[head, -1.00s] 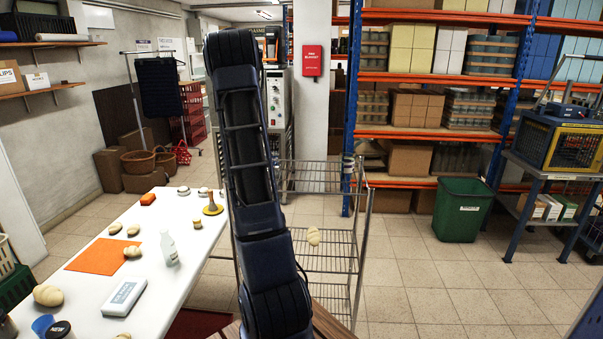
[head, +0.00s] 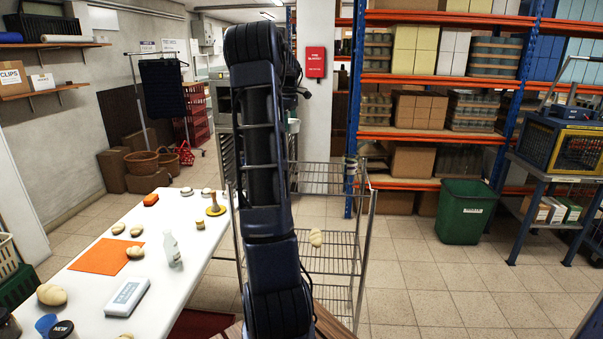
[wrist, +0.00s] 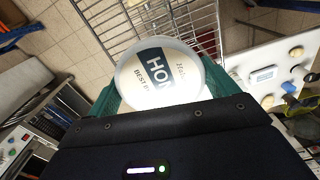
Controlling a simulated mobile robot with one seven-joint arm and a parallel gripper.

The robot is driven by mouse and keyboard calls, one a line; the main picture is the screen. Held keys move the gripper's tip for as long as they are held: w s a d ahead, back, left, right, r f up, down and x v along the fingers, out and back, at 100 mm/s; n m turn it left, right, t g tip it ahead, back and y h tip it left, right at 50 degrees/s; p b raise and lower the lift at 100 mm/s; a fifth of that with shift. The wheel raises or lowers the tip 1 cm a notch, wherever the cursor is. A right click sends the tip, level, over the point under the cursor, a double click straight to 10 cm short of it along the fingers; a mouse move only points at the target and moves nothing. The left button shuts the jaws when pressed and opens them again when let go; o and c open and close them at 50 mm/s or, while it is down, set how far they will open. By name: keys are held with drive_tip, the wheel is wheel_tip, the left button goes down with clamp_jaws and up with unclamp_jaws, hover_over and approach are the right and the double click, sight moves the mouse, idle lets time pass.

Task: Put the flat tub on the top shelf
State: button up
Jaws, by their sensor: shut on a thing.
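The flat tub (wrist: 158,80) is round and white with a dark blue label, part of whose lettering reads "HON". It fills the middle of the wrist view. My gripper (wrist: 160,88) is shut on it, with green fingers at its left and right sides. In the head view my arm hides most of the gripper; a small pale piece (head: 293,126) shows at the arm's right edge, perhaps the tub. The wire rack (head: 325,192) stands behind my arm. Its top shelf looks bare where visible. In the wrist view rack wires (wrist: 128,22) show beyond the tub.
The white table (head: 190,275) at left holds a bottle (head: 171,249), an orange mat (head: 108,257) and several small things. A green bin (head: 464,212) stands at right. Floor right of the rack is clear.

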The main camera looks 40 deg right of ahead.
wheel_tip(320, 180, down, 20)
drive_tip(key=shift+r, duration=0.1)
idle(0.5)
drive_tip(key=o, duration=1)
drive_tip(key=shift+c, duration=0.2)
